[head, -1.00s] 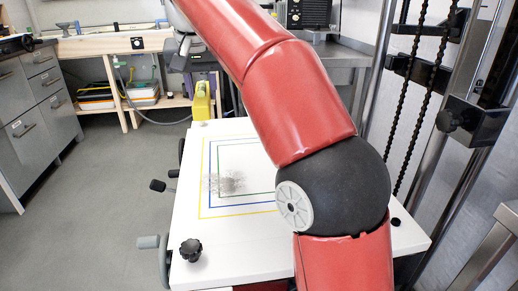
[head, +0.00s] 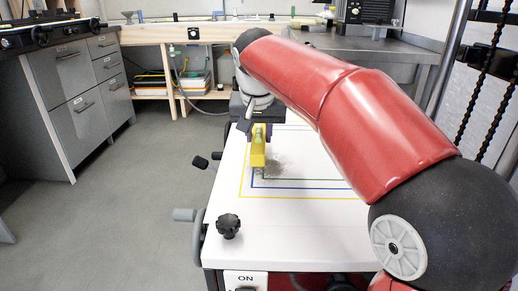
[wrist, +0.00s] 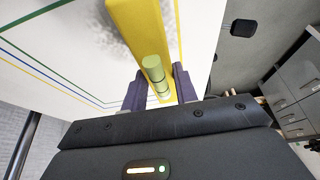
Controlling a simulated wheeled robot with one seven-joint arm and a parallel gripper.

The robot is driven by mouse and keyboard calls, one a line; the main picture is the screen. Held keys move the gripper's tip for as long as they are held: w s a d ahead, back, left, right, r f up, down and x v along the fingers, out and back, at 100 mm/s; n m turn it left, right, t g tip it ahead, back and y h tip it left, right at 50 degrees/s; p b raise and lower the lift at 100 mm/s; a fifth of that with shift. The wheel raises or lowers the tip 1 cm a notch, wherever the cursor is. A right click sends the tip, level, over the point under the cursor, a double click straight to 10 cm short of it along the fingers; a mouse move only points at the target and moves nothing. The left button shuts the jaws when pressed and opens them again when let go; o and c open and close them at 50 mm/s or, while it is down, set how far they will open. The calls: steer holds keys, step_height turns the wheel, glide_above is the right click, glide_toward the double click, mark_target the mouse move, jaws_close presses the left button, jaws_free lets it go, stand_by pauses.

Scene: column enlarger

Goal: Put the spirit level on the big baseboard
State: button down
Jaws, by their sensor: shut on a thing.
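The spirit level is a yellow bar (head: 257,158) with a greenish vial. My gripper (head: 260,131) is shut on it, at the left part of the big baseboard in the head view. The baseboard (head: 290,235) is white with yellow, blue and green rectangle lines. In the wrist view the level (wrist: 128,18) runs away between my purple fingers (wrist: 160,88), its vial facing the camera. The level's near end shows over the baseboard, beside a grey speckled patch. I cannot tell whether it touches the surface. My arm hides the board's right side.
A black knob (head: 228,225) stands on the board's front left corner. A grey crank handle (head: 187,215) and dark knobs (head: 201,162) stick out on the left. Drawers (head: 85,85) stand further left across open floor (head: 130,220).

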mark_target(259, 145)
steer(key=shift+f+b, duration=0.35)
steer(key=shift+f, duration=1.25)
steer(key=shift+f, duration=0.1)
steer(key=shift+f, duration=0.1)
steer(key=c, duration=1.1)
jaws_free()
steer(key=shift+r, duration=0.45)
steer(key=p+v, duration=0.2)
steer(key=v, duration=0.9)
steer(key=shift+s+r+p, duration=0.15)
steer(key=shift+r+p, duration=0.1)
steer(key=shift+p, duration=0.05)
